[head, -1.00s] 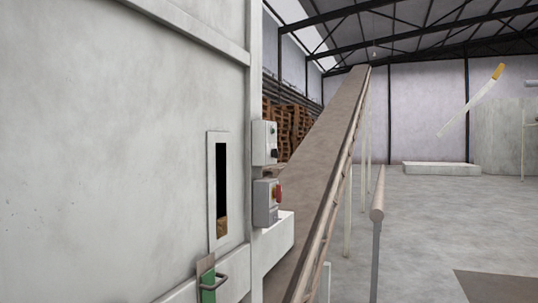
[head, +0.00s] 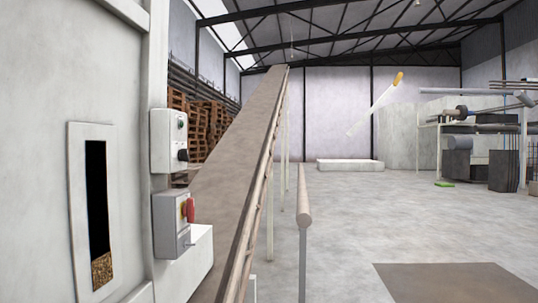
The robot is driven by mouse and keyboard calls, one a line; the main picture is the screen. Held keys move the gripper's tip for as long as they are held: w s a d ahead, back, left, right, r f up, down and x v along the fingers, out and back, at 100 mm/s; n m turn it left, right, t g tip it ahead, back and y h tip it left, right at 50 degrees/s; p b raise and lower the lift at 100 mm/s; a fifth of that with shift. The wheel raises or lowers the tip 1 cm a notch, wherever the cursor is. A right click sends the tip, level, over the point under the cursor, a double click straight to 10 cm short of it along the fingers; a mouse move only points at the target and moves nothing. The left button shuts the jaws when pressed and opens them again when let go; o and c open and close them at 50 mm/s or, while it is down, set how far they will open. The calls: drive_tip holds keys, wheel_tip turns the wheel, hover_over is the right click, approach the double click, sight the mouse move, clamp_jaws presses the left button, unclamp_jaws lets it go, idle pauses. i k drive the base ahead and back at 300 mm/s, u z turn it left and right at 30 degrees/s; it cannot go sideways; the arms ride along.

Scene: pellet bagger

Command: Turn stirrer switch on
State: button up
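Two control boxes are mounted one above the other on the post at the left in the head view. The upper box (head: 164,142) is pale grey, with a small green button and a dark knob on its right-hand face. The lower box (head: 167,226) is grey, with a red handle (head: 190,209) on a yellowish plate. I cannot read any label that tells which one is the stirrer switch. My gripper is not in view.
A pale wall with a narrow window (head: 97,215) showing brown pellets stands at left. An inclined conveyor (head: 237,160) rises behind the boxes. A railing post (head: 303,215) stands right of it. Open concrete floor lies to the right, with a brown mat (head: 447,282).

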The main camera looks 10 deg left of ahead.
sight(183, 155)
drive_tip(key=z, duration=0.15)
drive_tip(key=i, duration=1.05)
drive_tip(key=u, duration=0.9)
drive_tip(key=i, duration=0.65)
drive_tip(key=u, duration=0.55)
